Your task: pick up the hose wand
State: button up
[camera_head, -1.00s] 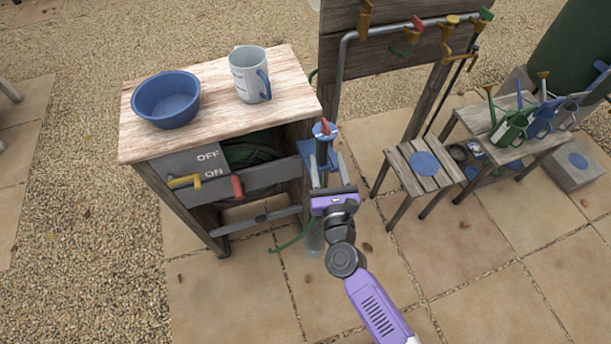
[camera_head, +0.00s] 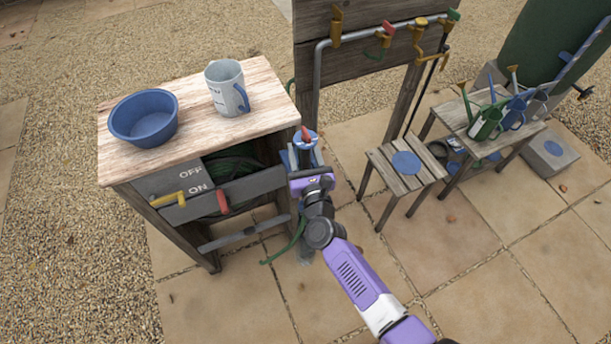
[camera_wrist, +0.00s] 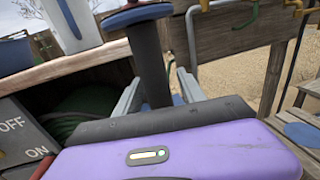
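The hose wand (camera_head: 304,144) stands upright at the right side of the wooden cabinet, with a dark shaft, a blue ring and a red part at its top. In the wrist view its dark shaft (camera_wrist: 149,58) rises between the two grey fingers of my gripper (camera_wrist: 160,92). The fingers are apart, one on each side of the shaft, with a visible gap on the right. In the head view my gripper (camera_head: 306,165) is right in front of the wand and hides its lower part.
The cabinet top (camera_head: 188,104) bears a blue bowl (camera_head: 144,120) and a grey-white jug (camera_head: 228,92). Yellow and red handles (camera_head: 223,203) stick out of its front. A small stool (camera_head: 387,170) and a bench with watering cans (camera_head: 487,122) stand to the right. Paving in front is clear.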

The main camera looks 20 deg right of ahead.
grip_shut()
jog(key=shift+r, duration=0.15)
